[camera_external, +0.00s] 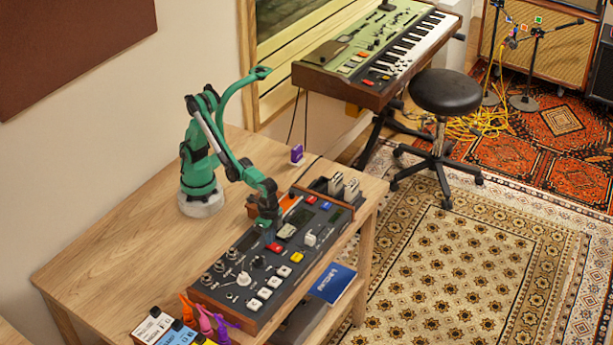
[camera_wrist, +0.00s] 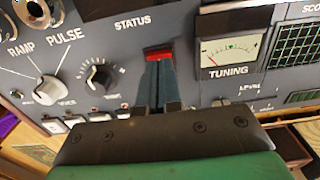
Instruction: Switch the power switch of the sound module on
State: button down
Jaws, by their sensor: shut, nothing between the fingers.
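The sound module (camera_external: 232,262) is a dark panel with wooden ends on the wooden table. A small red switch (camera_external: 274,247) sits on its panel; it also shows in the wrist view (camera_wrist: 158,52), just left of the tuning meter. I see no power label on it, and its on or off position cannot be made out. My gripper (camera_external: 273,237) is shut and empty, pointing down at the panel. In the wrist view its fingertips (camera_wrist: 157,64) are right at the red switch and cover its lower part. I cannot tell whether they touch it.
A white-pointer knob (camera_wrist: 48,88) and a black knob (camera_wrist: 101,77) are left of the fingers; the tuning meter (camera_wrist: 231,48) is close on the right. Coloured pedals (camera_external: 172,332) stand at the table's near end. Bare tabletop (camera_external: 120,240) lies left of the module.

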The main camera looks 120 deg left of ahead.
jog(key=shift+f, duration=0.4)
jog(key=shift+r, duration=3.55)
jog(key=shift+s+a+r, duration=0.15)
jog(key=shift+a, duration=0.1)
jog(key=s+a+t, duration=0.1)
jog(key=a+t, duration=0.1)
jog(key=s+a+t, duration=0.2)
jog(key=s+a+r+t, duration=0.1)
jog(key=s+a+t, duration=0.1)
jog(key=shift+a, duration=0.3)
jog(key=shift+s+a+f+t, duration=0.15)
jog(key=shift+s+a+t, duration=0.3)
jog(key=shift+t, duration=0.15)
